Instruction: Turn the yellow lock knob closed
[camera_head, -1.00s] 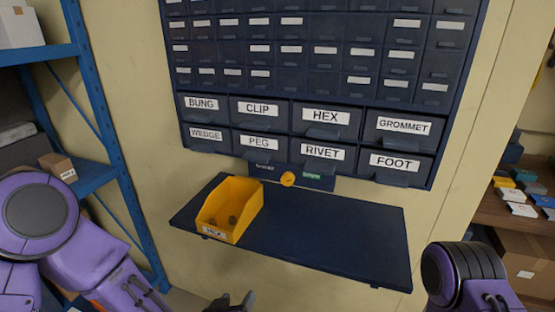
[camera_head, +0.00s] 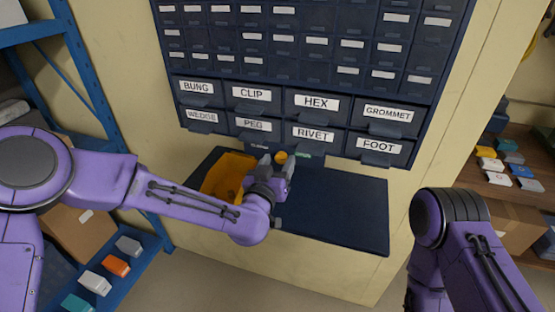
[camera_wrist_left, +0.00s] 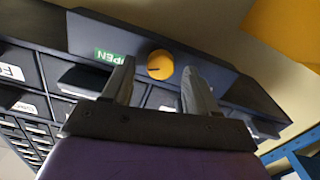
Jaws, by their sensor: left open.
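The yellow lock knob (camera_head: 281,157) sits on the dark strip under the drawers, and in the left wrist view (camera_wrist_left: 160,65) it is a round knob with a dark mark pointing towards the green OPEN label (camera_wrist_left: 110,57). My left gripper (camera_head: 278,165) is open in front of the knob. In the left wrist view the fingers (camera_wrist_left: 160,88) stand either side of the knob, with gaps on both sides; I cannot tell how far the tips reach over it. My right gripper is out of view; only its arm shows.
The dark drawer cabinet (camera_head: 225,107) with labelled drawers rises above. A yellow bin (camera_head: 216,174) stands on the dark shelf (camera_head: 345,215), partly behind my left arm. The shelf's right half is clear. Blue racking (camera_head: 78,70) is at left, a wooden shelf (camera_head: 515,188) at right.

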